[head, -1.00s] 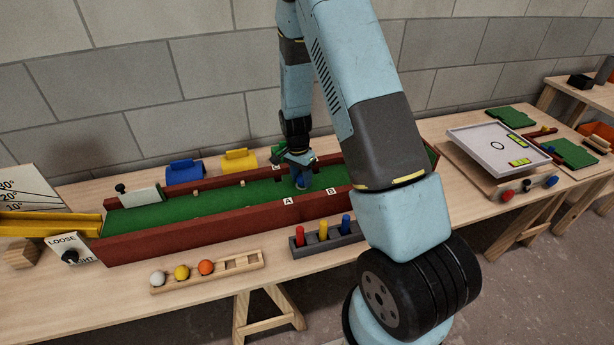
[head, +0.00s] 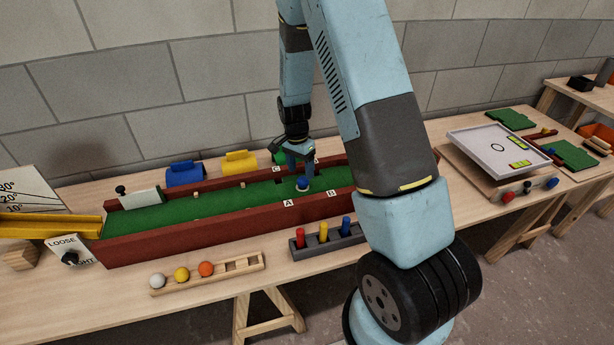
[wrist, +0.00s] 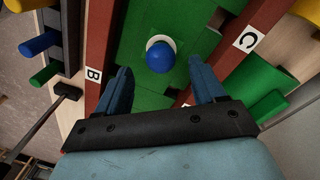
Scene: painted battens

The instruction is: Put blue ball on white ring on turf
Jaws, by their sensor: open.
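The blue ball (head: 303,184) rests on the green turf (head: 240,195) inside the red-walled trough. In the wrist view the blue ball (wrist: 161,57) sits on the white ring (wrist: 150,41), whose rim shows around its far side. My gripper (head: 302,166) is just above the ball, pointing down, with blue fingers. In the wrist view my gripper (wrist: 163,80) is open, its fingers apart on either side and short of the ball, touching nothing that I can see.
The trough's red walls (wrist: 107,25) run close on both sides of my gripper. Letter plates A (head: 288,203), B and C mark the walls. A peg rack (head: 325,237) and a wooden ball tray (head: 208,273) stand in front; blue (head: 185,173) and yellow (head: 240,161) blocks stand behind.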

